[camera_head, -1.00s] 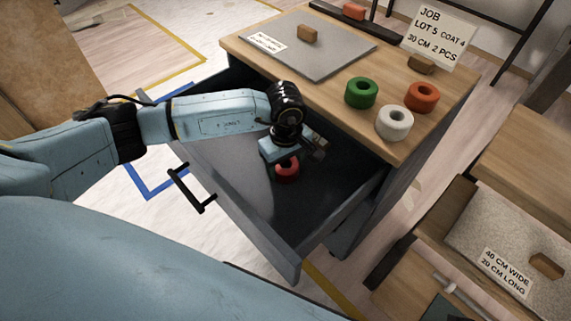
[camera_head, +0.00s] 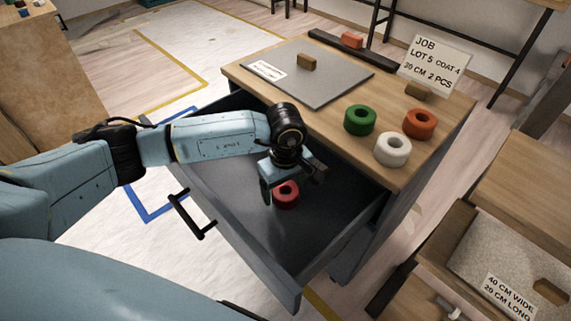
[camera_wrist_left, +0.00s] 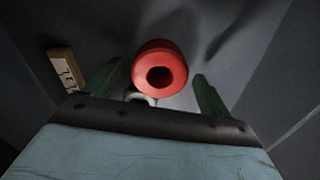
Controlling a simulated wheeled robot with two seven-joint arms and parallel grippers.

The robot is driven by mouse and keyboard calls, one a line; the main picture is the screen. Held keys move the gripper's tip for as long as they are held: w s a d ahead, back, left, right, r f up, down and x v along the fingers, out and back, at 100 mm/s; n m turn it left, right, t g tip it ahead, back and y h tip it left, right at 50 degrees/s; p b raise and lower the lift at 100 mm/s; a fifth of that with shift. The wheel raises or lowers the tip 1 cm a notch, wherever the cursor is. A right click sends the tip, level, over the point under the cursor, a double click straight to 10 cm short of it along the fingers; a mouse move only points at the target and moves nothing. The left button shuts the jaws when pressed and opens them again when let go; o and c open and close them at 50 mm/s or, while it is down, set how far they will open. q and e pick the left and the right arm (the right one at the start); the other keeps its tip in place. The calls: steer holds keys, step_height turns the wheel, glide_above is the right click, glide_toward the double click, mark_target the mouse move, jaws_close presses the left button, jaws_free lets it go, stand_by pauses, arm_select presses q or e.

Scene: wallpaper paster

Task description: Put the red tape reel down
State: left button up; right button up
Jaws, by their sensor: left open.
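The red tape reel (camera_head: 286,194) is inside the open drawer (camera_head: 325,225), just below my left gripper. In the left wrist view the reel (camera_wrist_left: 160,52) shows its round face and dark centre hole. My left gripper (camera_head: 293,183) is open, its fingers to either side of the reel. In the wrist view the gripper (camera_wrist_left: 157,88) has a gap between each finger and the reel. The reel appears to rest on the drawer floor, but its underside is hidden. My right gripper is not in view.
Green (camera_head: 360,120), white (camera_head: 392,149) and orange (camera_head: 420,124) reels stand on the wooden top (camera_head: 440,140) above the drawer. A labelled wooden block (camera_wrist_left: 66,70) lies left of the gripper. Drawer walls surround the gripper; bare floor lies to the right.

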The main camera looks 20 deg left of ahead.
arm_select(q)
step_height(320, 180, up, 10)
steer(key=p, duration=0.2)
steer(key=shift+r, duration=0.2)
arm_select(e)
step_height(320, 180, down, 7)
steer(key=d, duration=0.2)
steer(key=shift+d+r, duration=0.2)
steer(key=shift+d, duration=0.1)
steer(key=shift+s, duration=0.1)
